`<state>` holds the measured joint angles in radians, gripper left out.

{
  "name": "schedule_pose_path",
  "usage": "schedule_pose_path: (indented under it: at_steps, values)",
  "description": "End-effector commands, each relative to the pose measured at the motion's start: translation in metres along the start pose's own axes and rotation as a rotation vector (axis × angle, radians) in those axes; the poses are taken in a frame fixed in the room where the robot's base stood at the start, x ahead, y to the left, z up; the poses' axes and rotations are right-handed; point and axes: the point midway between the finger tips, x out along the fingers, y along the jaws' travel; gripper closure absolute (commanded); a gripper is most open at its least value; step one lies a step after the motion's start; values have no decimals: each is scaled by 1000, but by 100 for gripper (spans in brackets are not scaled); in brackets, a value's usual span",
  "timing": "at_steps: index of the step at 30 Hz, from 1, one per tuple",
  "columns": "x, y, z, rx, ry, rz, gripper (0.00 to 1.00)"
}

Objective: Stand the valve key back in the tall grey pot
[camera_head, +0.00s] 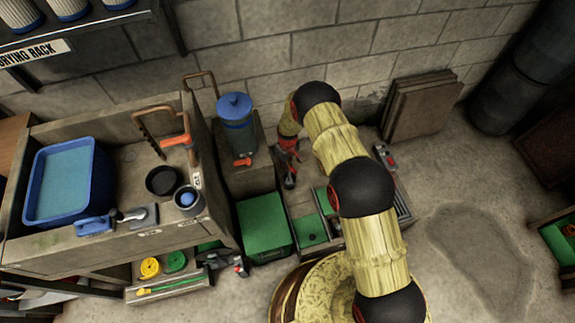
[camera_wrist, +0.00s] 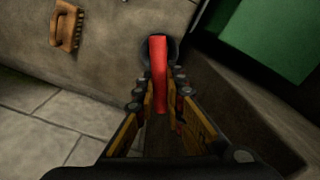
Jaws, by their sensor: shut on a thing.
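My gripper (camera_head: 288,168) is in the middle of the head view, by the wall side of the low bins, and partly hidden by my arm. In the wrist view my gripper (camera_wrist: 160,98) is shut on a red bar (camera_wrist: 158,65), which looks like the valve key. A dark round shape (camera_wrist: 173,46) shows behind the far end of the bar. I cannot tell whether it is the mouth of the tall grey pot or part of the key. No tall grey pot shows clearly in the head view.
The cart (camera_head: 110,185) at left bears a blue basin (camera_head: 68,180), an orange-handled tool (camera_head: 176,141) and a small grey cup (camera_head: 187,201). A blue drum (camera_head: 237,125) and green box (camera_head: 264,226) stand near my arm. Boards (camera_head: 422,107) lean on the wall.

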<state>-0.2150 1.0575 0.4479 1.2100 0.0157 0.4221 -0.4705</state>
Motion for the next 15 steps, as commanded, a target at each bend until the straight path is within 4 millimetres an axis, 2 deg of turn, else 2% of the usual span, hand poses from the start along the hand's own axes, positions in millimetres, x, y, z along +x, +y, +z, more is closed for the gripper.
schedule_pose_path:
  at_steps: [15]
  values:
    - [7, 0, 0, 0, 1, 0, 100]
